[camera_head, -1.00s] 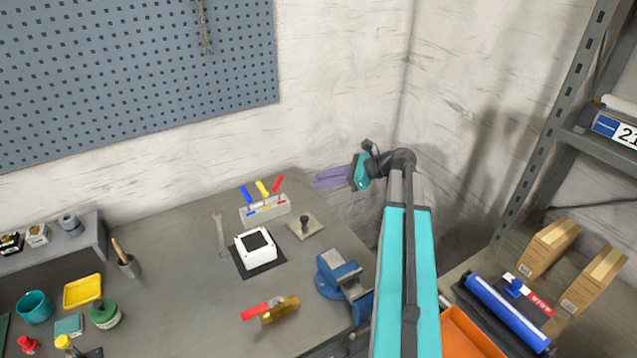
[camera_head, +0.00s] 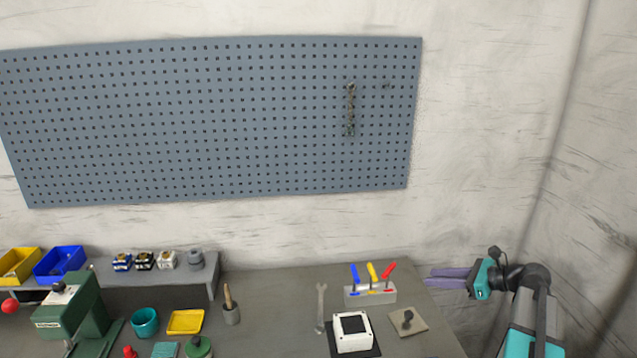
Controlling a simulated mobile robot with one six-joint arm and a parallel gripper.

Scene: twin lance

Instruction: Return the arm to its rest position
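My gripper (camera_head: 430,276) is at the right, above the back right corner of the workbench (camera_head: 270,310). It points left, and its two purple fingers show a narrow gap with nothing between them. The teal and black wrist bends down to my teal arm at the lower right edge of the picture. The fingers appear close to the right of a grey holder (camera_head: 370,296) with blue, yellow and red screwdrivers; they do not appear to touch it.
A white box (camera_head: 353,332) on a dark mat, a spanner (camera_head: 320,307) and a small plate with a black knob (camera_head: 408,321) lie on the bench. A grey shelf (camera_head: 212,275) stands left. A pegboard (camera_head: 210,120) hangs on the wall.

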